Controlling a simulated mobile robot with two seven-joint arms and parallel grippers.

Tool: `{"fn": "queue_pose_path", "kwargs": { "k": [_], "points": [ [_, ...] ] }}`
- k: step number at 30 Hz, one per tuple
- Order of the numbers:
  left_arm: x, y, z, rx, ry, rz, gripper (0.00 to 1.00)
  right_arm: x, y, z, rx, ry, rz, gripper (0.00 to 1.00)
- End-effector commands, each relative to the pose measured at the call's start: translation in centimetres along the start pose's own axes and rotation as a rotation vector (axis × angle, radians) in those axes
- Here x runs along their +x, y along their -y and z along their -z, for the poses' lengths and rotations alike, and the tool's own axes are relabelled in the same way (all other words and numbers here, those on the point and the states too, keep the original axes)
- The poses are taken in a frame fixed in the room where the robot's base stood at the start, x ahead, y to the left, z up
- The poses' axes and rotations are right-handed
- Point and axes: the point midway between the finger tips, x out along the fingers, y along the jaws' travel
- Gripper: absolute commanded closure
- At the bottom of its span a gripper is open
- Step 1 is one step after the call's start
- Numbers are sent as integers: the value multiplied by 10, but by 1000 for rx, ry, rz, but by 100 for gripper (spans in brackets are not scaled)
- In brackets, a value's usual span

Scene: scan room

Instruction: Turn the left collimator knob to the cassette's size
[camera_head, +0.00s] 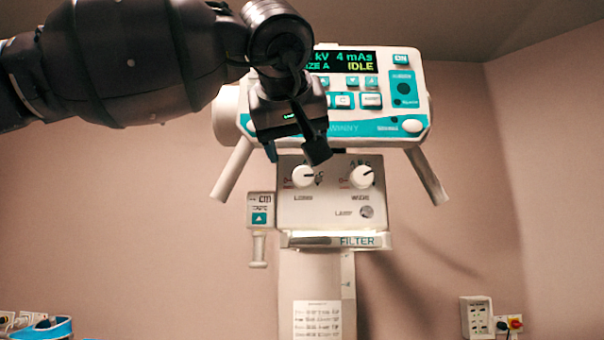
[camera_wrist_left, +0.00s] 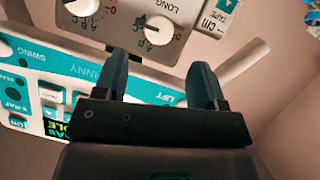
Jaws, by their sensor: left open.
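The left collimator knob (camera_head: 305,176), a white dial marked LONG, is on the grey collimator panel (camera_head: 335,212). Its dark pointer mark faces right, near the letter C. In the left wrist view the scene is upside down, and this knob (camera_wrist_left: 161,28) lies beyond the fingers. My left gripper (camera_head: 295,152) is open and empty, pointing down just above the panel, apart from the knob. In the left wrist view its two dark fingers (camera_wrist_left: 160,82) are spread. The display (camera_head: 346,61) partly reads "SIZE A" and "IDLE". No cassette and no right gripper show.
The WIDE knob (camera_head: 362,176) is right of the LONG knob, with a LAMP button (camera_head: 367,211) below it. The teal-and-white console (camera_head: 385,128) overhangs the panel. A tape unit (camera_head: 260,212) hangs at the panel's left, and slanted handles (camera_head: 427,178) flank the head.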

Motion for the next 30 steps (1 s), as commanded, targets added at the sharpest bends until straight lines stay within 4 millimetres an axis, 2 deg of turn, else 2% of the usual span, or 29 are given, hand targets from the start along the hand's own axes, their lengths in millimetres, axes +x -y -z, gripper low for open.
{"fn": "queue_pose_path", "kwargs": {
  "k": [1,6,12,18,26,30],
  "points": [
    [11,0,-2,0,4,1,36,0,0,-1,0,1,0,100],
    [40,0,-1,-2,3,1,36,0,0,-2,0,2,0,100],
    [64,0,-1,-1,3,-1,36,0,0,-2,0,2,0,100],
    [73,0,-1,-1,2,-1,36,0,0,0,0,0,0,100],
    [74,0,-1,-1,1,-2,36,0,0,0,0,-1,0,100],
    [74,0,-1,-2,2,-1,56,0,0,0,0,-1,0,100]
  ]
}}
